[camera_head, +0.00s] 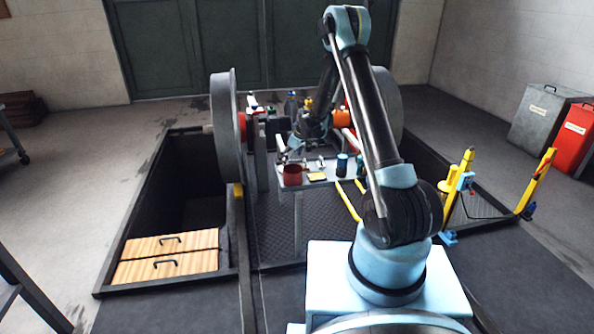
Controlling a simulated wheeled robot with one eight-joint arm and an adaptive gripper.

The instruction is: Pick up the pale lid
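I cannot single out a pale lid with certainty. My gripper (284,150) hangs above the table's back left part, near the red mug. Its fingers are small and partly lost among the things behind, so I cannot tell whether they are open or hold anything. Two pale wooden panels with black handles (166,266) lie over the pit at lower left.
Large grey wheels (225,130) stand on either side of the work table. An open pit with a dark rim (140,205) lies at left. Yellow posts (536,180) stand at right. Grey and red bins (572,138) stand by the right wall.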

